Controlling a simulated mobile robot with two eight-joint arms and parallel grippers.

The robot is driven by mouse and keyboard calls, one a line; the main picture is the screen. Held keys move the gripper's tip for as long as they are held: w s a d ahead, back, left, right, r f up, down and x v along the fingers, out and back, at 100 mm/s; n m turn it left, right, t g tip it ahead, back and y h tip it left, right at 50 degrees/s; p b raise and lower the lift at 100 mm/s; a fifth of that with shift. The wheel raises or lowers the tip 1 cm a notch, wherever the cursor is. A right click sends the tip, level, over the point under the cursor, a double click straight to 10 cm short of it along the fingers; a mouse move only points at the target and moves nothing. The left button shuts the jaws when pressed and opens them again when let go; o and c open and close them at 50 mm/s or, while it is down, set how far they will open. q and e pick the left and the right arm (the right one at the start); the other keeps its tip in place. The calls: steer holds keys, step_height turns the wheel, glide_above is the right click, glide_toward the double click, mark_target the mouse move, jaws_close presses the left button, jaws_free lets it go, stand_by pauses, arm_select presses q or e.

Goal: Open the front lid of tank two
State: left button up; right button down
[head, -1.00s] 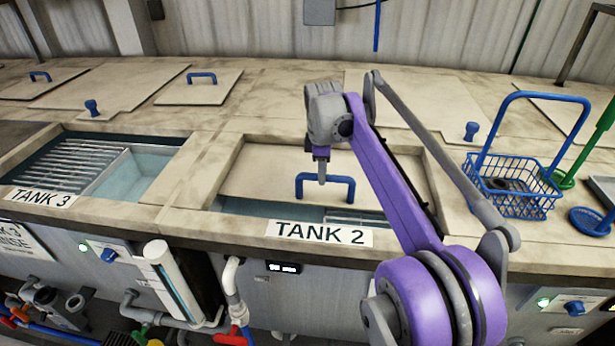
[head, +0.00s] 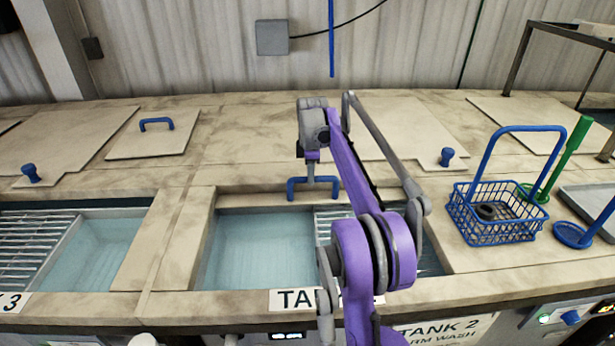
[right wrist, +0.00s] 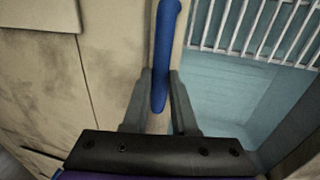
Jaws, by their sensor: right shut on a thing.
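The front lid of tank two (head: 245,200) shows as a narrow beige strip at the back edge of the opening. Its blue handle (head: 292,189) stands on that strip. My right gripper (head: 313,180) is shut on the handle; in the right wrist view the blue bar (right wrist: 163,60) runs between the two fingers (right wrist: 160,100). Below the lid, tank two (head: 262,245) lies widely uncovered, with pale blue water and a metal grating at the right. The TANK 2 label (head: 290,300) is partly hidden by my arm. My left gripper is out of view.
A blue wire basket (head: 495,228) with a dark part in it stands right of tank two, beside a green-handled tool (head: 568,155). A blue knob (head: 447,156) stands on a panel behind. Tank three (head: 95,250) is open at the left.

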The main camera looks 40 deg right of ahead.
stand_by(0.3)
steer(key=c, duration=0.7)
jaws_free()
steer(key=shift+r, duration=0.1)
step_height(320, 180, up, 10)
steer(key=s+a, duration=0.1)
steer(key=shift+s+a+r, duration=0.2)
steer(key=shift+s, duration=0.15)
